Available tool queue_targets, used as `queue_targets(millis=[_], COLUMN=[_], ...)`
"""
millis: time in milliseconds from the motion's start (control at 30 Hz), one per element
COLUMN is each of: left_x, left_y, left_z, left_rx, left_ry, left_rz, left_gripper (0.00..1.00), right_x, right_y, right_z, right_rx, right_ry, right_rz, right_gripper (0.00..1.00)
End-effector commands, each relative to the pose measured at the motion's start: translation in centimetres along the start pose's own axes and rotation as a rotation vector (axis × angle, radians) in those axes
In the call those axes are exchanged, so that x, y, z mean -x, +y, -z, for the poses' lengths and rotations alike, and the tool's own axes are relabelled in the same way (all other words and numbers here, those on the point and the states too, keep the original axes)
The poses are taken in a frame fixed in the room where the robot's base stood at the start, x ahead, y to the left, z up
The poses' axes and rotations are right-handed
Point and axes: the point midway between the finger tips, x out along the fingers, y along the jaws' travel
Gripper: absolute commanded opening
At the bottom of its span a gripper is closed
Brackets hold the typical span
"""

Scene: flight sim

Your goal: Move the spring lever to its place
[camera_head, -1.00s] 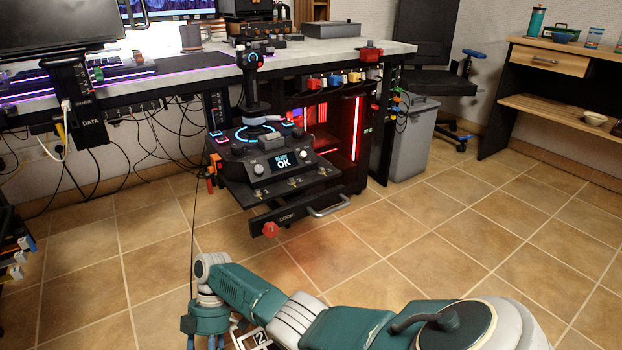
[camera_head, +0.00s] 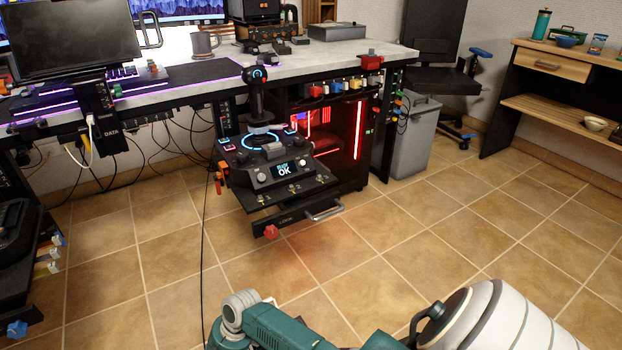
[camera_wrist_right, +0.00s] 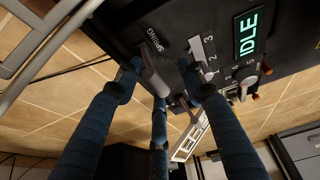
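In the right wrist view, a grey spring lever (camera_wrist_right: 154,78) sticks out of a black panel beside the label SPRING (camera_wrist_right: 153,40). A light plate with numbers (camera_wrist_right: 203,58) lies just right of it. My right gripper (camera_wrist_right: 158,84) has its blue fingers spread around the lever. The left finger is close against it, and a gap shows between the lever and the right finger. I cannot tell whether any finger presses on it. In the head view the lever and both grippers are out of sight; one teal arm of mine shows at the bottom.
A display reading IDLE (camera_wrist_right: 248,36) and small switches (camera_wrist_right: 246,84) are close right of the fingers. In the head view a joystick console (camera_head: 268,166) stands above a drawer handle (camera_head: 325,214). A grey bin (camera_head: 412,138) is further right. The tiled floor (camera_head: 450,225) is clear.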

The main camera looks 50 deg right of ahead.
Motion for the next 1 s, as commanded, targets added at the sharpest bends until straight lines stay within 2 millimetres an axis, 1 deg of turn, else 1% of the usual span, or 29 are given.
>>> queue_targets(millis=[33, 100, 233, 367, 633, 700, 833, 1000], left_x=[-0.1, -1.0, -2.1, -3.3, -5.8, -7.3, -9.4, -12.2], left_y=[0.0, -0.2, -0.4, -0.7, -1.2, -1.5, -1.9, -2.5], left_z=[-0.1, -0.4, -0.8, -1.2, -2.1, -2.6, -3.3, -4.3], left_rx=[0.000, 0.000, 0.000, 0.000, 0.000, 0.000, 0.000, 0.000], left_ry=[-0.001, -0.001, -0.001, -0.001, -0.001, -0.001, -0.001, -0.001], left_rz=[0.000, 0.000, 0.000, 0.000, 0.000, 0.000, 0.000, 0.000], left_gripper=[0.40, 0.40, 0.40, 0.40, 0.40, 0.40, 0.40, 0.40], right_x=[0.3, 1.8, 3.7, 6.0, 11.4, 11.4, 11.1, 11.0], right_y=[0.3, 0.2, 0.2, 0.2, 0.2, -0.6, -1.5, -3.2], right_z=[0.2, 0.2, 0.2, 0.2, 0.2, -0.2, -1.4, -2.9], right_rx=[0.005, 0.004, 0.004, 0.005, 0.004, -0.058, -0.170, -0.304], right_ry=[0.002, -0.001, -0.001, -0.001, -0.002, -0.016, -0.045, -0.082], right_rz=[-0.014, -0.009, -0.009, -0.009, -0.008, -0.015, -0.047, -0.090], right_gripper=[0.39, 0.39, 0.39, 0.39, 0.39, 0.39, 0.39, 0.39])
